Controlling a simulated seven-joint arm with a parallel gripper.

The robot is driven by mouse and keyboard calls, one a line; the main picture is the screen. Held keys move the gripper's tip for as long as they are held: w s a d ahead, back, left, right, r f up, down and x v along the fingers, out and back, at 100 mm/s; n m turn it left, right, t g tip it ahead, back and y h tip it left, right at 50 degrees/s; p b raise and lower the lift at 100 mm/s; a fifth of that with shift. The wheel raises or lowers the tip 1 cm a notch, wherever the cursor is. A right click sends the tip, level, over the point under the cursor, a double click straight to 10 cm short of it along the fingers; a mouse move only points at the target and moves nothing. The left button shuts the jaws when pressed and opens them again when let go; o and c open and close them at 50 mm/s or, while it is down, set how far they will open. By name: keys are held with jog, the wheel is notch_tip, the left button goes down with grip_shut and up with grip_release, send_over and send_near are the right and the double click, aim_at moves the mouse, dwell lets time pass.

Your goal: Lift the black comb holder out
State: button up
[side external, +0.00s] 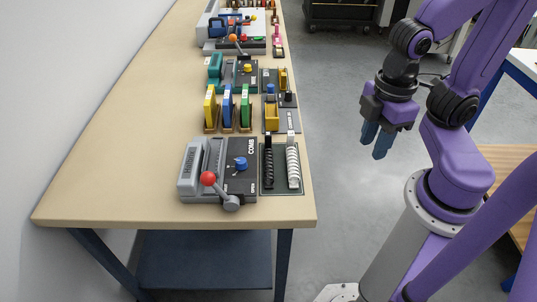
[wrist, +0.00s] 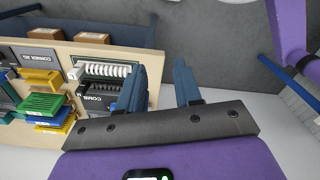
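The black comb holder (side external: 268,163) stands upright in the left slot of a dark grey tray (side external: 281,190) at the table's near right edge, beside a white comb holder (side external: 292,163). In the wrist view the black holder (wrist: 103,86) is dark and partly cut off by my left finger, with the white coils (wrist: 106,70) above it. My gripper (side external: 375,143) hangs over the floor, well to the right of the table and apart from both holders. Its two blue fingers show spread with nothing between them in the wrist view (wrist: 159,68).
A grey comb machine (side external: 215,170) with a red-knobbed lever stands left of the tray. Behind are yellow, blue and green upright pieces (side external: 228,107), a tray with a yellow holder (side external: 272,113), and more machines. Open floor lies between the table (side external: 120,170) and my arm.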

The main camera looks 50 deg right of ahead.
jog(key=w+a+r+m+t+y, duration=0.1)
jog(key=w+a+r+m+y, duration=0.2)
jog(key=w+a, duration=0.4)
jog(key=w+a+m+t+y, duration=0.15)
jog(key=w+a+y, duration=0.3)
jog(key=a, duration=0.45)
jog(key=w+d+m+t+h, duration=0.1)
jog(key=w+m+t+h, duration=0.4)
jog(key=w, duration=1)
jog(key=m+g+h, duration=0.5)
jog(key=m+h, duration=0.1)
jog(key=m, duration=0.6)
send_near(268, 135)
jog(key=shift+t, duration=0.25)
jog(key=shift+s+x, duration=0.1)
jog(key=shift+x, duration=3.1)
jog(key=shift+s+x, duration=0.15)
jog(key=shift+x, duration=3.05)
